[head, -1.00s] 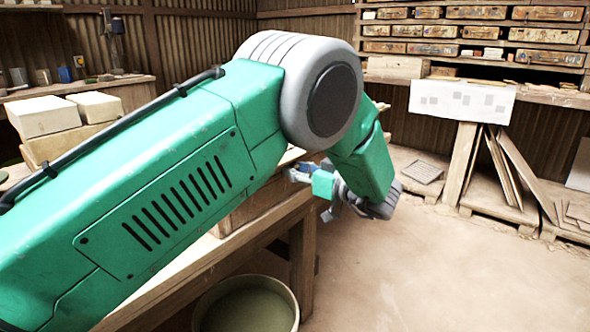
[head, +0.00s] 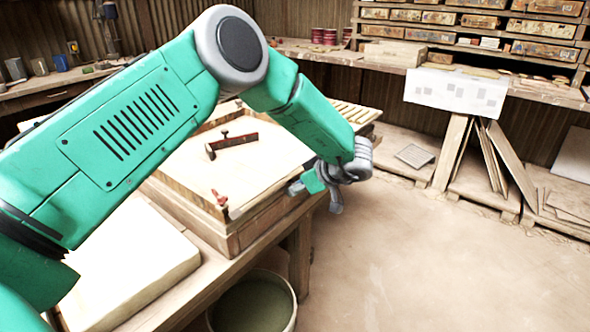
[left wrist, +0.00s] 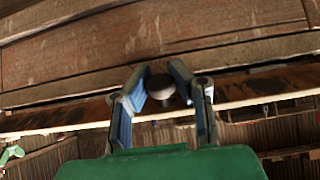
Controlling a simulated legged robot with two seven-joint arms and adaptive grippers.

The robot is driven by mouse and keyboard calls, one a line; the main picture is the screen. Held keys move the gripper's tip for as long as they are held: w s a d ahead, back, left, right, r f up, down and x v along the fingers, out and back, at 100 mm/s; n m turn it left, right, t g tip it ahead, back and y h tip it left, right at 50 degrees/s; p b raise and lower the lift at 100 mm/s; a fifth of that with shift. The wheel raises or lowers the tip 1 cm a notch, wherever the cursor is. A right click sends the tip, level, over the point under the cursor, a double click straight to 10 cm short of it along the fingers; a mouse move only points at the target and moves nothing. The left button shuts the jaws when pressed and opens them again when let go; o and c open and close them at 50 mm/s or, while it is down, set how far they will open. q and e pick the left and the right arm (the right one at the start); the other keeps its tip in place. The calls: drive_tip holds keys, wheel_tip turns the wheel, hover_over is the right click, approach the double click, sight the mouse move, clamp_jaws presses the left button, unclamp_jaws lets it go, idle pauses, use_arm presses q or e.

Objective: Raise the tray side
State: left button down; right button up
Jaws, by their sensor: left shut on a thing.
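A wooden tray (head: 262,216) with low sides and a pale flat inside sits on the wooden table in the head view. My left gripper (head: 298,187) is at the outer face of the tray's right side, and my forearm hides part of that side. In the left wrist view my left gripper (left wrist: 160,82) has its blue-padded fingers on either side of a dark round knob (left wrist: 161,88) and is shut on it. Reddish-brown wooden boards (left wrist: 200,30) fill the top of that view. My right gripper is not in view.
Two small red fittings, a bar (head: 232,143) and a clamp (head: 220,199), are at the tray. A pale block (head: 130,270) lies nearer on the table. A bucket (head: 255,303) stands below. The floor at right is clear; leaning boards (head: 495,165) stand beyond.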

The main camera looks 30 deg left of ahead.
sight(291, 176)
use_arm(q)
drive_tip(key=h+p, duration=0.2)
drive_tip(key=r+h+p, duration=0.1)
drive_tip(key=p, duration=0.2)
drive_tip(key=r+h+p, duration=0.1)
drive_tip(key=h+p, duration=0.1)
drive_tip(key=p, duration=0.1)
drive_tip(key=shift+a+r+h, duration=0.1)
drive_tip(key=shift+a+h, duration=0.2)
drive_tip(key=shift+a+r+h+p, duration=0.1)
drive_tip(key=shift+h+p, duration=0.2)
drive_tip(key=shift+h, duration=0.1)
drive_tip(key=shift+w+a+h+p, duration=0.1)
drive_tip(key=shift+h+p, duration=0.25)
drive_tip(key=shift+h, duration=0.35)
drive_tip(key=shift+a+r+g+h, duration=0.2)
drive_tip(key=shift+g+h, duration=0.1)
drive_tip(key=shift+h, duration=0.5)
drive_tip(key=c, duration=1.4)
unclamp_jaws()
drive_tip(key=shift+o, duration=0.2)
drive_tip(key=shift+w, duration=0.1)
